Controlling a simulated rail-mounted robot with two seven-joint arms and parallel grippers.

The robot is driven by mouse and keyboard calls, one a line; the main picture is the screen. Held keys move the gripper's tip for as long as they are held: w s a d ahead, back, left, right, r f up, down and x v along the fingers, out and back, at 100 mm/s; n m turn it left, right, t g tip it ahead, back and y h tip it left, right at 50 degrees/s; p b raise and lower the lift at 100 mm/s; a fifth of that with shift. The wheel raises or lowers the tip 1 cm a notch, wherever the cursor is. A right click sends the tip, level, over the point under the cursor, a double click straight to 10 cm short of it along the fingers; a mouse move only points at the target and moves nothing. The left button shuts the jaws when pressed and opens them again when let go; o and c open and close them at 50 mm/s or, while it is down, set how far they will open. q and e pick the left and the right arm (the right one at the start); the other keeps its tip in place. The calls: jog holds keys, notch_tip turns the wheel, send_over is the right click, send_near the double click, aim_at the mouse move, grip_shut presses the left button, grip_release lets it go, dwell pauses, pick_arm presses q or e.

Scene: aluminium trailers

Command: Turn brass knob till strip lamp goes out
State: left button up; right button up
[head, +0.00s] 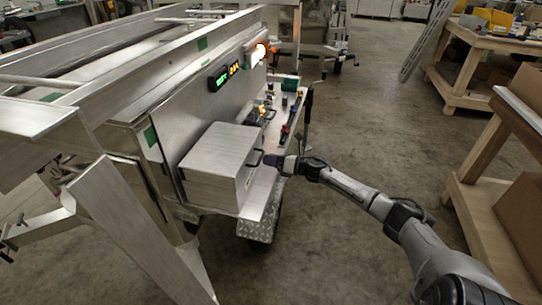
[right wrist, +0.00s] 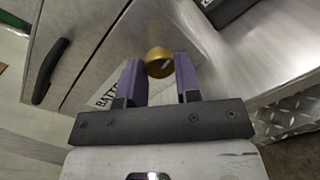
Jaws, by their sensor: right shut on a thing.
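In the right wrist view the brass knob (right wrist: 159,62) sits between the purple fingers of my right gripper (right wrist: 159,72), which is shut on it. The knob is on a metal face beside partly covered lettering. In the head view my right gripper (head: 270,159) is at the front of the metal box on the trailer's side shelf, and the knob cannot be made out there. A lit lamp (head: 256,55) glows white to orange at the far end of the upright panel; it appears to be the strip lamp. My left gripper is not in view.
The metal box (head: 208,190) has a dark handle, seen close in the wrist view (right wrist: 51,71). A green-lit display (head: 218,80) is on the panel. Several small controls and fittings (head: 286,130) stand farther along the shelf. Wooden benches (head: 480,185) stand right; open floor lies between.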

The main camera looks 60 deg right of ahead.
jog(key=o, duration=0.9)
jog(key=shift+s, duration=0.15)
jog(key=shift+s, duration=0.25)
jog(key=shift+s+d+r+p, duration=0.1)
jog(key=shift+s+d+p, duration=0.55)
jog(key=shift+s, duration=1.5)
jog(key=shift+s+d+r+p, duration=0.1)
jog(key=shift+s+d+p, duration=0.2)
jog(key=shift+s+p, duration=1.25)
jog(key=shift+s+d+r+p, duration=0.1)
jog(key=shift+s+d+p, duration=0.3)
jog(key=shift+s, duration=2.3)
